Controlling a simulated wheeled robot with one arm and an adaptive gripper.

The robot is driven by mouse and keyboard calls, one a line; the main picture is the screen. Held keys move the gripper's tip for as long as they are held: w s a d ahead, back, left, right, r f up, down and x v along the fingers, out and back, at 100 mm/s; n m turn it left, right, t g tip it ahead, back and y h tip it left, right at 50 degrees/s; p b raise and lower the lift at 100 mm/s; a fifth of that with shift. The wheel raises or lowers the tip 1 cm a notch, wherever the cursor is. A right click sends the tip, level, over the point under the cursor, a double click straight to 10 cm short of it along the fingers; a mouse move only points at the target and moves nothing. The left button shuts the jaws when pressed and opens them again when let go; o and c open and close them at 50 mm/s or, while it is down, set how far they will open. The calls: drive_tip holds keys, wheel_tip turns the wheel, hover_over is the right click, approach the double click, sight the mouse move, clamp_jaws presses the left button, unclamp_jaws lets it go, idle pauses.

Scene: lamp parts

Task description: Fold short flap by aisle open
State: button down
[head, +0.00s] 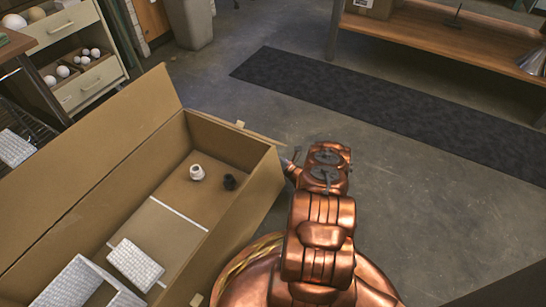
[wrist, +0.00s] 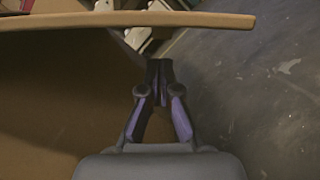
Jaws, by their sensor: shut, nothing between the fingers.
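A large open cardboard box (head: 110,170) fills the left of the head view. A thin cardboard flap (head: 225,122) at its far short end, on the side of the dark mat, shows nearly edge-on and appears to lean outward. Tape tabs show by it. My gripper (head: 290,161) is at the box's far right corner, just outside the wall; its tips are small and partly hidden there. In the wrist view my gripper (wrist: 159,68) is shut and empty, just below a cardboard edge (wrist: 130,19) that crosses the top. I cannot tell whether it touches the cardboard.
The box holds a white round part (head: 197,172), a black part (head: 229,183) and white textured blocks (head: 135,263). A long flap (head: 90,150) stands up at left. A dark mat (head: 370,105) lies on open floor, before a wooden bench (head: 440,35). Drawers (head: 75,50) stand upper left.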

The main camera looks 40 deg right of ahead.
drive_tip(key=shift+w+d+r+b, duration=0.5)
drive_tip(key=shift+d+r+b, duration=0.15)
drive_tip(key=shift+r+b, duration=0.1)
drive_tip(key=shift+w+d+r+b, duration=0.45)
drive_tip(key=shift+d+r+b, duration=0.15)
drive_tip(key=shift+r, duration=0.3)
